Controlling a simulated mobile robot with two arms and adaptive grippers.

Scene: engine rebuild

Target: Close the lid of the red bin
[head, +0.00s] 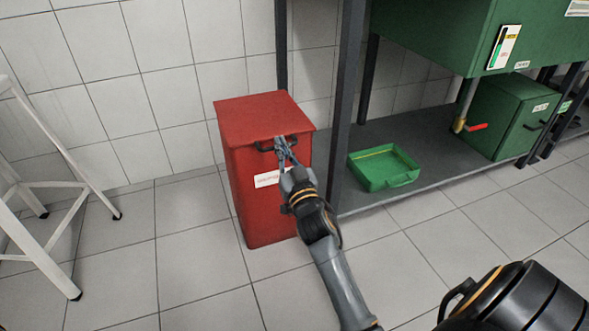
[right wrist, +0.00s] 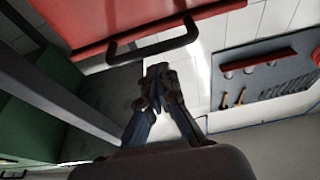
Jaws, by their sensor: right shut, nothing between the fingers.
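The red bin (head: 240,185) stands on the tiled floor against the wall, with a white label on its front. Its red lid (head: 262,117) lies flat over the top and looks down. A black handle (head: 266,147) is on the lid's front edge; it also shows in the right wrist view (right wrist: 150,47). My right gripper (head: 283,146) is at the bin's front by the handle, its fingers together and empty. In the right wrist view the fingertips (right wrist: 158,72) are just below the handle; whether they touch it I cannot tell. My left gripper is not in view.
A dark metal shelf post (head: 346,110) stands just right of the bin. A green tray (head: 383,168) and a green box (head: 508,118) sit on the low shelf. A white stool (head: 40,185) is at the left. The floor between stool and bin is clear.

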